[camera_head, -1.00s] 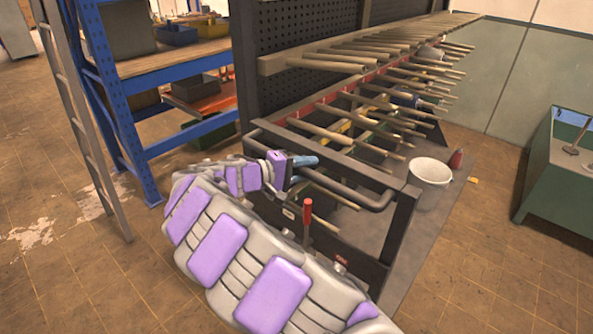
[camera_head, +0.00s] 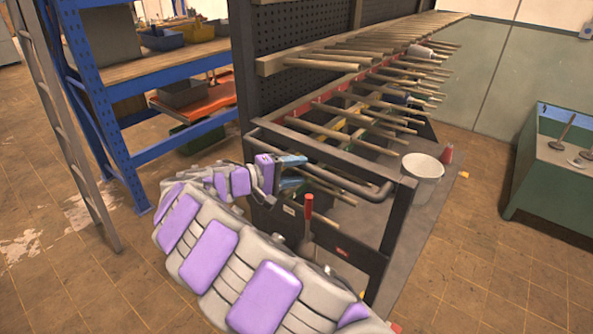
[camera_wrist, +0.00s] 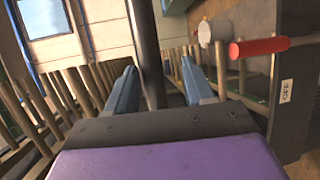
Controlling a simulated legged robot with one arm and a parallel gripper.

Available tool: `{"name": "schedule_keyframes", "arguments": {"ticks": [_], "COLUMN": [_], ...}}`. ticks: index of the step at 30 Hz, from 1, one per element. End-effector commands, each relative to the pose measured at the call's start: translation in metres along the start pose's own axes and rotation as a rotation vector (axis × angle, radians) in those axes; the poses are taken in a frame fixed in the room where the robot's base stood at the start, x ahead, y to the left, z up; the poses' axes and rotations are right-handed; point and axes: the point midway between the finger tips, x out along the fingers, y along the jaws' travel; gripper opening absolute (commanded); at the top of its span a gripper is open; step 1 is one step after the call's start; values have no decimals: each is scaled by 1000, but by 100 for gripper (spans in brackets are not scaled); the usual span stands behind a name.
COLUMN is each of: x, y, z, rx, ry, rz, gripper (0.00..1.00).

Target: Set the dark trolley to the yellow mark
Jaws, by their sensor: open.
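The dark trolley (camera_head: 393,235) is a black-framed rack with a pegboard back and rows of wooden pegs. A bent dark handle bar (camera_head: 345,190) runs along its near end. My gripper (camera_head: 297,171) is open at the left part of this end, close to the bar. In the wrist view, the two blue fingers (camera_wrist: 157,68) stand apart, and a dark bar (camera_wrist: 147,45) shows between them. I cannot tell whether they touch it. A small yellow patch (camera_head: 463,174) lies on the floor behind the bucket; I cannot tell if it is the mark.
A white bucket (camera_head: 423,170) and a red cone-like object (camera_head: 446,154) stand beside the trolley. A blue shelf (camera_head: 100,110) and a ladder (camera_head: 60,120) are on the left. A green bench (camera_head: 540,185) stands at the right. The floor between trolley and bench is clear.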

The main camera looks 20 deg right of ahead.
Motion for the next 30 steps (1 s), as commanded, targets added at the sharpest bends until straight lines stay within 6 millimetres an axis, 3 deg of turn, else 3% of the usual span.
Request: {"name": "schedule_keyframes", "arguments": {"ticks": [18,24,30], "x": [-135,-156,-165], "y": [-3,-3,-3], "z": [-5,-4,-3], "rx": [-2,-4,-3], "ry": [4,1,-3], "rz": [1,-2,0], "gripper": [53,53,53]}}
